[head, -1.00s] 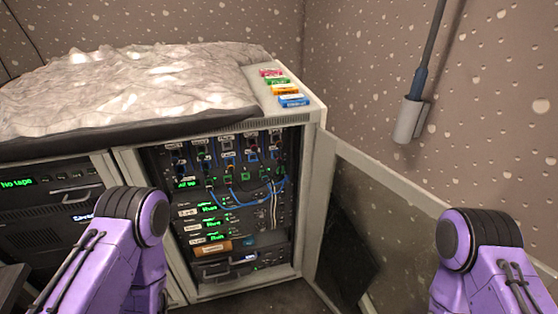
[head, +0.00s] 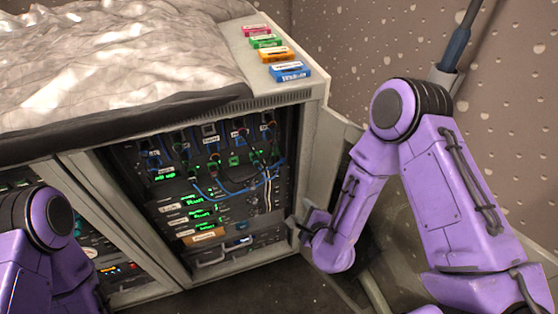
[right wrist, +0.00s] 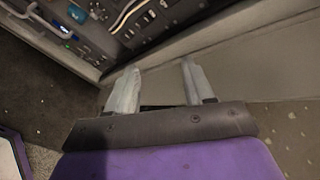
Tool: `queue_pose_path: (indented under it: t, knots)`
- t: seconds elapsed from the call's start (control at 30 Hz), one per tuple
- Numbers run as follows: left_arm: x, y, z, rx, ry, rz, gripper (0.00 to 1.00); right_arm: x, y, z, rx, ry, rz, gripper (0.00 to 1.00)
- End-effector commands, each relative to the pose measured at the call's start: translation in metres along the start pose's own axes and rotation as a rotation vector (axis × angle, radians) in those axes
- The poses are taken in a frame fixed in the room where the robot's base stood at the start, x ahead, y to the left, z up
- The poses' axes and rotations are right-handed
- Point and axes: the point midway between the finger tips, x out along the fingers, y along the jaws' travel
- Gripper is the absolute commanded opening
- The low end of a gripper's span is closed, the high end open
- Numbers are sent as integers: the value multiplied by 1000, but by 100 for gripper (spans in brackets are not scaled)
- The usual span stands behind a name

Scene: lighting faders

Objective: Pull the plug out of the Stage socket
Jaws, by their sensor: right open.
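The open rack cabinet has a patch panel (head: 210,150) near its top, with a row of labelled sockets and blue and dark cables. The labels are too small to read, so I cannot tell which socket is Stage or pick out its plug. My right gripper (head: 294,222) is low at the right edge of the cabinet opening, below and to the right of the panel. In the right wrist view my right gripper (right wrist: 155,78) is open, with nothing between its two fingers. My left gripper is out of view; only part of its arm shows.
The cabinet door (head: 340,130) stands open at the right, partly behind my right arm. Pink, green, orange and blue cassettes (head: 290,71) lie on the cabinet top beside a crumpled grey cover (head: 110,60). A blue cable (head: 225,197) hangs below the sockets.

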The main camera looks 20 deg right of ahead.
Motion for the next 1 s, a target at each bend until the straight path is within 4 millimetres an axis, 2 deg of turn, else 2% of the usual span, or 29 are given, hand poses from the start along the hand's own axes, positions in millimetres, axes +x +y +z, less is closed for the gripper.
queue_pose_path:
  t: [0.03, 0.1, 0.2, 0.3, 0.47, 0.7, 0.8, 1.0]
  knots:
    - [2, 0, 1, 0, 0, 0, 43, 11, -28, 28, 222, -82, -78, 52]
    - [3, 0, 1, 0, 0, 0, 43, 17, -61, 61, 513, -203, -145, 52]
    - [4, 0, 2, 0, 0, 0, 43, 19, -97, 94, 810, -347, -185, 52]
    - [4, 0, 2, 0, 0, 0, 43, 18, -116, 110, 967, -430, -192, 52]
    - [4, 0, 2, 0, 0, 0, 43, 26, -126, 118, 1018, -458, -191, 52]
    - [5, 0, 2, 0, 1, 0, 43, 63, -138, 128, 1013, -454, -190, 52]
    - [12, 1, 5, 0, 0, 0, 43, 78, -142, 130, 1017, -451, -191, 52]
    - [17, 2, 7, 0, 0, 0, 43, 95, -150, 137, 1015, -450, -190, 52]
